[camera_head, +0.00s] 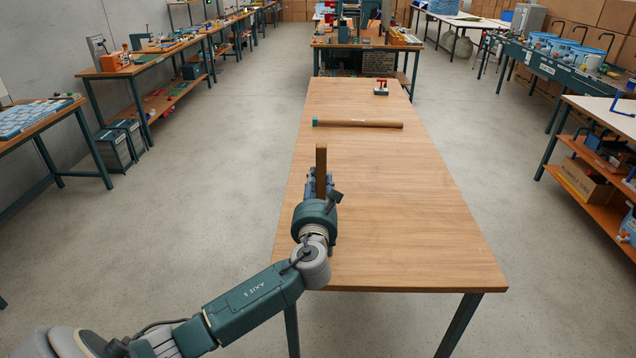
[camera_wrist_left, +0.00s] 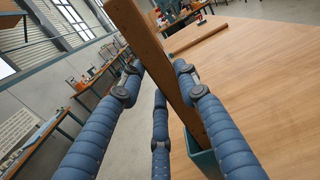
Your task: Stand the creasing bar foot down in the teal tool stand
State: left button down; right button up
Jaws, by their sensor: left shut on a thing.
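The creasing bar (camera_head: 321,160) is a long brown wooden bar, held roughly upright over the left side of the wooden table. My left gripper (camera_head: 318,185) is shut on it. In the left wrist view the bar (camera_wrist_left: 160,55) runs between the blue fingers (camera_wrist_left: 165,100). Its lower end meets the teal tool stand (camera_wrist_left: 203,160), which shows partly behind a finger. I cannot tell how deep the bar sits, and its foot is hidden. In the head view the gripper and wrist hide the stand. My right gripper is not in view.
A wooden roller with a teal end (camera_head: 358,123) lies across the table beyond the bar. A small red-handled item (camera_head: 381,89) stands at the table's far end. The wooden table (camera_head: 410,220) is otherwise clear to the right. Workbenches line both sides.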

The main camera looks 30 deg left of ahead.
pick_arm(q)
jog(key=c, duration=1.2)
grip_release()
jog(key=v, duration=1.2)
